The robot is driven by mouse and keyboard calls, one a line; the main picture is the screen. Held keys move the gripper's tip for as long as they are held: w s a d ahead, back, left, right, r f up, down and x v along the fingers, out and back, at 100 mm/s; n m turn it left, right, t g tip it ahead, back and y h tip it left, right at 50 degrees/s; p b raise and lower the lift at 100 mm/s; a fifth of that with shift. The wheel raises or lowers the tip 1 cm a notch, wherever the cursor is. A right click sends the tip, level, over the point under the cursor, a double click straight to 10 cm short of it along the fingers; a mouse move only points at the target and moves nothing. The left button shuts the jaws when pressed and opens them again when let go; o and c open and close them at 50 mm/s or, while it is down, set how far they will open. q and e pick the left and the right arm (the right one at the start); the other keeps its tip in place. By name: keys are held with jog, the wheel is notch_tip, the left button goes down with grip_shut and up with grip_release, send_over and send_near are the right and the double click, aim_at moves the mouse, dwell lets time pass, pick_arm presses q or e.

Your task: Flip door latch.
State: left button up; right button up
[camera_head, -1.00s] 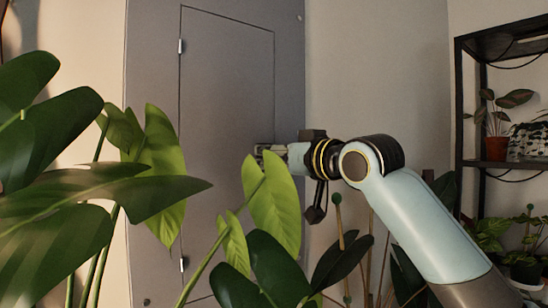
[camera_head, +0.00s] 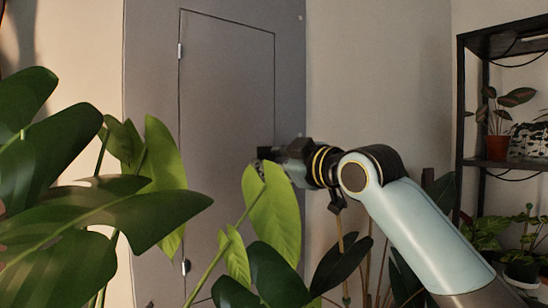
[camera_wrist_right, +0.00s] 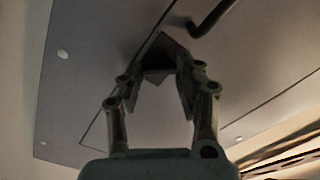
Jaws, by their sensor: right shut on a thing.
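The grey cabinet door (camera_head: 225,120) stands closed in its frame in the head view. My right gripper (camera_head: 262,153) reaches in from the right to the door's right edge, with its tips partly hidden by leaves and too small to read there. In the right wrist view my right gripper (camera_wrist_right: 163,72) is shut on a dark, angular piece at the door, the latch (camera_wrist_right: 162,50). The latch's outline is dim and partly covered by the fingers. My left gripper is not in view.
Large leaves (camera_head: 75,215) and a bright green leaf (camera_head: 275,210) stand in front of the door and below my arm. A black shelf (camera_head: 470,120) with potted plants stands at the right. A dark bent handle (camera_wrist_right: 213,18) shows above the fingers in the wrist view.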

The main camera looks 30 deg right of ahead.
jog(key=n, duration=0.4)
jog(key=shift+n, duration=0.3)
jog(key=n, duration=0.5)
jog(key=shift+f, duration=0.2)
jog(key=shift+n, duration=0.4)
jog(key=o, duration=1.1)
jog(key=shift+a, duration=0.1)
jog(key=shift+o, duration=0.2)
jog(key=s+d, duration=0.1)
jog(key=s, duration=1.1)
jog(key=shift+d, duration=0.3)
